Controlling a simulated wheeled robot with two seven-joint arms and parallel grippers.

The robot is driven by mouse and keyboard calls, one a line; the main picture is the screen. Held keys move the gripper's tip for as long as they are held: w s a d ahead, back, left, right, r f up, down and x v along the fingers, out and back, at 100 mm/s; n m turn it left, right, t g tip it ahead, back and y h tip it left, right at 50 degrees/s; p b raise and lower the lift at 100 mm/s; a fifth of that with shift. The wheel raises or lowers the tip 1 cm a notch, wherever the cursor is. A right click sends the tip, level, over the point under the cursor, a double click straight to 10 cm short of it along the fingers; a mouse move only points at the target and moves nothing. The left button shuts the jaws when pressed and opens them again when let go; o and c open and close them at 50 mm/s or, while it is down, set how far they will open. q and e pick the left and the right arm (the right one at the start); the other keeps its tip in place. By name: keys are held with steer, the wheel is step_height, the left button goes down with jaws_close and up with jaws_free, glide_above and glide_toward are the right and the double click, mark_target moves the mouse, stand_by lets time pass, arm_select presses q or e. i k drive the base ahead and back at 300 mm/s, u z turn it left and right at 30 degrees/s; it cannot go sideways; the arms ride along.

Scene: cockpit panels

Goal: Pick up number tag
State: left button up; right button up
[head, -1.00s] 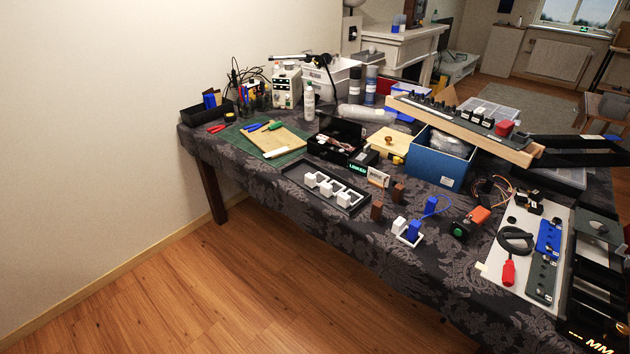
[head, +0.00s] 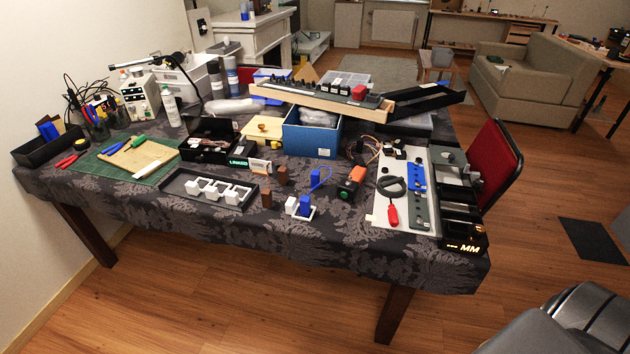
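I cannot pick out a number tag for certain at this size. A small white card (head: 260,166) with unreadable print stands near the table's front middle, beside a black box with a green-lit label (head: 238,162). White square pieces (head: 218,190) sit in a black tray (head: 178,199) in front of it. A panel board (head: 380,214) with a red-handled tool (head: 392,214) and a blue strip (head: 416,180) lies at the table's right end. Neither of my grippers is in view.
The patterned tablecloth (head: 330,240) is bare along the front edge. A blue box (head: 312,139) and a long wooden rack (head: 320,102) fill the back. A red chair (head: 497,165) stands at the right end. Wooden floor (head: 230,305) is open in front.

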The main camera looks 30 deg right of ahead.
mark_target(192, 188)
steer(key=z, duration=0.55)
steer(key=i, duration=1)
steer(key=z, duration=0.1)
